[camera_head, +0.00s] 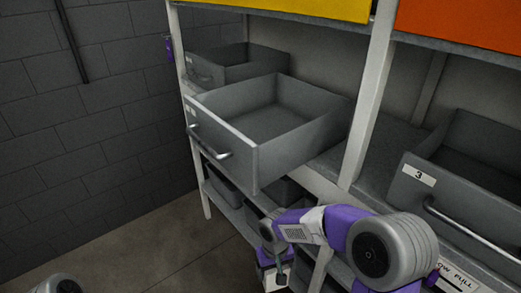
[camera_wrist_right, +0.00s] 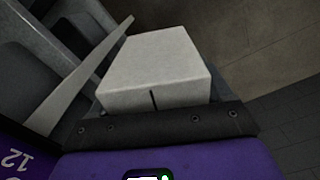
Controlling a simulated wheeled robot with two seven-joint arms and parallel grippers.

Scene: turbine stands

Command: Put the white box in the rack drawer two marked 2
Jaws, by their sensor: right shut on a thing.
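The white box (camera_wrist_right: 155,62) fills the middle of the right wrist view, with a short dark line on its near face. My right gripper (camera_head: 276,274) is shut on it, below and in front of the rack, near the bottom of the head view. The box itself is not clear in the head view. A grey drawer (camera_head: 258,160) is pulled out of the rack and looks empty; the small label on its front is too oblique to read. My left gripper is not in view.
A drawer marked 3 (camera_head: 418,175) stands open at the right. Another grey drawer (camera_head: 240,68) sits behind the pulled-out one. A white rack post (camera_head: 366,95) stands between the bays. Grey bins (camera_head: 222,185) fill the lower shelf. The floor (camera_head: 165,250) at the left is clear.

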